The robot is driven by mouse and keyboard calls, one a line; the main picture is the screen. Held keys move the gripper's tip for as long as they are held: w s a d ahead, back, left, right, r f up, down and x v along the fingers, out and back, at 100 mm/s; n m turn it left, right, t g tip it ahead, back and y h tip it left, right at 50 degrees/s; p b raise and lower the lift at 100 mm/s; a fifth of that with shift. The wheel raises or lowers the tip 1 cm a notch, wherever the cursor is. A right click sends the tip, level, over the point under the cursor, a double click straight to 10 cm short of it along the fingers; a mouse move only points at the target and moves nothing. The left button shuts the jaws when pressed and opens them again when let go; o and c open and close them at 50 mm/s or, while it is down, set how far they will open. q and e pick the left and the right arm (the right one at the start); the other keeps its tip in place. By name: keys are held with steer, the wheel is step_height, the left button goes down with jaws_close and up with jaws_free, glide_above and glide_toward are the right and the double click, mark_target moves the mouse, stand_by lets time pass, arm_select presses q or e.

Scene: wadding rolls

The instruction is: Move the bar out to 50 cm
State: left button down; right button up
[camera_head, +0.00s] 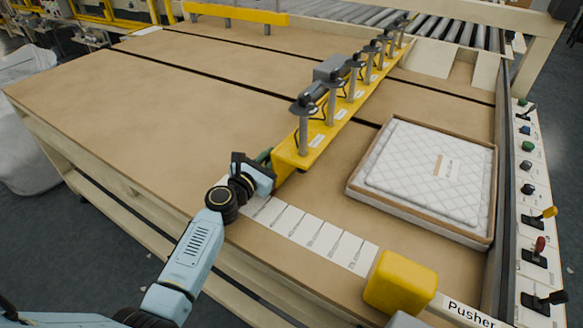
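The yellow bar (326,127) runs across the wooden table from near the front edge to the far side, with several grey cylinders standing on it. A small green part (264,157), perhaps a handle, shows at its near end. My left gripper (262,170) is at this end, against or right beside the green part. Its fingers are partly hidden, so I cannot tell whether they grip it. A row of white scale labels (307,232) lies along the front edge, right of the gripper; their figures are too small to read. My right gripper is not in view.
A shallow wooden-rimmed tray (360,193) with a white quilted pad (428,170) lies right of the bar. A yellow pusher block (400,282) stands at the front right. A control panel (529,190) with levers and buttons runs along the right edge. The table left of the bar is clear.

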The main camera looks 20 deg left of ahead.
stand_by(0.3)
arm_select(q)
steer(key=c, duration=1.7)
jaws_free()
steer(key=shift+s, duration=0.15)
steer(key=s, duration=0.4)
steer(key=s+a, duration=0.1)
steer(key=s, duration=0.3)
steer(key=s+a, duration=0.1)
steer(key=s, duration=0.3)
steer(key=shift+s+a+p, duration=0.1)
steer(key=shift+a+p, duration=0.1)
steer(key=shift+p, duration=0.2)
steer(key=shift+s, duration=0.35)
